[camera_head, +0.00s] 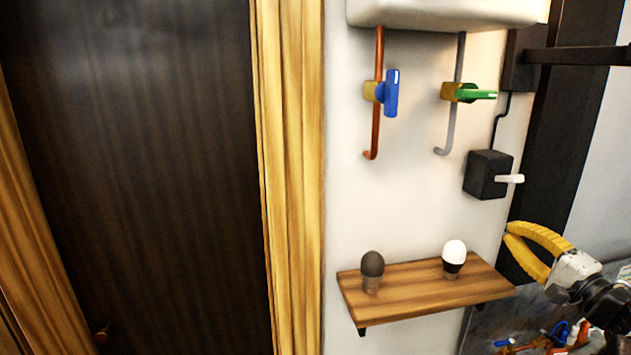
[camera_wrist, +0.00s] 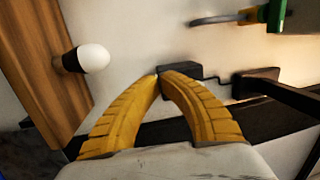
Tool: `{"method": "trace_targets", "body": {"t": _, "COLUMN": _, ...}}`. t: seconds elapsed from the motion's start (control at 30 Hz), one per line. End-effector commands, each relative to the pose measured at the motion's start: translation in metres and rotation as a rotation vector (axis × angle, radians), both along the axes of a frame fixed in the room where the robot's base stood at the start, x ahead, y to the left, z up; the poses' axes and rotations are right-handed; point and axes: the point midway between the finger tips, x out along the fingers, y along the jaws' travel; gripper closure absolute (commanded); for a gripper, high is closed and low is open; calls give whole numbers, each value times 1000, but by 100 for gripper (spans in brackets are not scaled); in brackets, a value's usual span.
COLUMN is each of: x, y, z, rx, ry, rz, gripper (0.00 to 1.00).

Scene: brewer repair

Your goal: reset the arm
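My gripper (camera_head: 507,233) has two yellow ribbed fingers and is at the right of the head view, in front of the wall and right of the wooden shelf. In the wrist view its fingertips (camera_wrist: 160,75) meet at the middle. It is shut and I see nothing held between the fingers. In the wrist view the tips overlap the edge of the black switch box (camera_wrist: 181,69), which is behind them. I cannot tell the gap to it; in the head view the gripper is below and apart from that box (camera_head: 487,174).
A wooden shelf (camera_head: 420,290) bears a dark bulb (camera_head: 372,265) and a white bulb (camera_head: 454,254), left of my gripper. Above are a blue-handled valve (camera_head: 391,93) and a green-handled valve (camera_head: 474,95). A dark bar (camera_head: 575,56) juts at upper right. A dark door (camera_head: 140,180) fills the left.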

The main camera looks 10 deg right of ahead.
Motion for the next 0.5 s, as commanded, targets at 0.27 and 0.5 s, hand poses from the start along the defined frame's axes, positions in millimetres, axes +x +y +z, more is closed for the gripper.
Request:
{"method": "trace_targets", "body": {"t": 0.27, "x": 2, "y": 185, "z": -151, "rx": -356, "ry": 390, "rz": 248, "gripper": 100}}
{"method": "trace_targets", "body": {"t": 0.5, "x": -76, "y": 284, "z": -289, "rx": -838, "ry": 648, "rz": 423, "gripper": 100}}
